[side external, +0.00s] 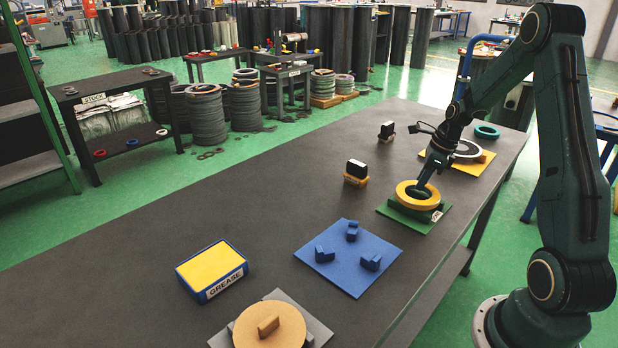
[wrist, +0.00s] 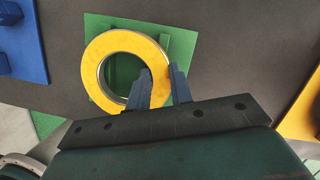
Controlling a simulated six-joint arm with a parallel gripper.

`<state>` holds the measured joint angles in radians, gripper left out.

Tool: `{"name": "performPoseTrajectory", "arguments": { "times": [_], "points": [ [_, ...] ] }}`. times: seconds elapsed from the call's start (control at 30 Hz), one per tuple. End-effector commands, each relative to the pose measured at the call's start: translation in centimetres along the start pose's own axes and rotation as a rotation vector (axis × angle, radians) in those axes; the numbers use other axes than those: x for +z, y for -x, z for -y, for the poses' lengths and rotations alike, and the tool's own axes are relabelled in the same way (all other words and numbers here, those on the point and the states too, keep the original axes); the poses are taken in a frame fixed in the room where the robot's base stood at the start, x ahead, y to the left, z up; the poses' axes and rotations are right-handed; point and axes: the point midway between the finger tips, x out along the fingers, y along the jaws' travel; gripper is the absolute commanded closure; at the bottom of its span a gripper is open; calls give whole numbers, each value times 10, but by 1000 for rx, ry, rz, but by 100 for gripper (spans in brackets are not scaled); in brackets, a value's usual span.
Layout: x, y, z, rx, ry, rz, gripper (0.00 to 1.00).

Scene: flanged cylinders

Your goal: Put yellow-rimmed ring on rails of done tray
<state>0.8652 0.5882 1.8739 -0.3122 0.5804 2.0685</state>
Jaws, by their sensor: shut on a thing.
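The yellow-rimmed ring (side external: 403,193) lies flat over the green tray (side external: 388,211), at or just above its green raised rails; I cannot tell whether it touches them. A small label on the tray is too small to read. In the wrist view the ring (wrist: 103,50) covers the left part of the green tray (wrist: 184,38), and a rail (wrist: 166,43) shows at its right. My gripper (wrist: 160,73) is shut on the ring's right-hand wall, one finger in the hole and one outside. It also shows in the side view (side external: 424,190).
A blue plate with blocks (side external: 350,257) lies nearer on the table. A yellow mat (side external: 470,165) with a dark-and-white ring lies behind. The grease box (side external: 211,270) is at front left. The table's middle is clear.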

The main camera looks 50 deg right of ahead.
Motion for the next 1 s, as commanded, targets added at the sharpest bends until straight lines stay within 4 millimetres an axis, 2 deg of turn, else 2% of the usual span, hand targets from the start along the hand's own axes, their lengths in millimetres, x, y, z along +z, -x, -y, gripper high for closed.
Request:
{"name": "performPoseTrajectory", "arguments": {
  "times": [0.13,0.57,0.6,0.67,1.0],
  "points": [
    [-1,-6,1,-3,2,1,100],
    [-2,-9,1,-3,1,1,100],
    [-3,-10,0,-1,0,-1,71],
    [-3,-10,0,-1,0,-1,59],
    [-2,-9,0,-1,0,0,57]
  ]
}}
